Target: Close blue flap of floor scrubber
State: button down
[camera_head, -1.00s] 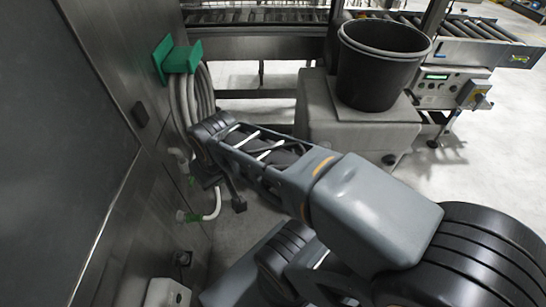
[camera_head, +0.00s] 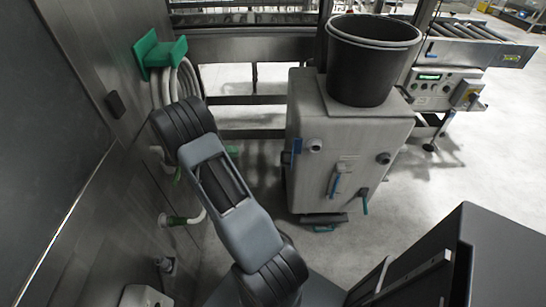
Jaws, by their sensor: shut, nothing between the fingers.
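The floor scrubber is the light grey, boxy machine (camera_head: 352,132) right of centre in the head view, its front facing me. A small blue part at its left front edge (camera_head: 296,147) looks like the blue flap. It seems to stick out from the body, but it is too small to tell how far it is open. A blue handle (camera_head: 336,184) and a blue-green lever (camera_head: 364,207) are lower on the front. My arm is raised at the left, apart from the scrubber in the picture. My gripper is not visible in this view.
A black bucket (camera_head: 372,62) stands on the scrubber. A steel wall with a green bracket (camera_head: 160,55) and looped hoses is at the left. A roller conveyor with a control box (camera_head: 435,88) is at the back right. Floor right of the scrubber is clear.

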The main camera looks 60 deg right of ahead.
aim_at(291, 153)
notch_tip(291, 153, down, 4)
jog(key=d+g+h, duration=0.1)
jog(key=d+h, duration=0.1)
jog(key=d, duration=0.1)
jog(key=s+a+p+x, duration=0.1)
jog(key=x, duration=1.1)
jog(key=shift+s+m+p, duration=0.3)
jog(key=shift+s+p, duration=0.1)
jog(key=shift+s, duration=0.05)
jog(key=shift+a+h, duration=0.2)
jog(key=shift+h, duration=0.1)
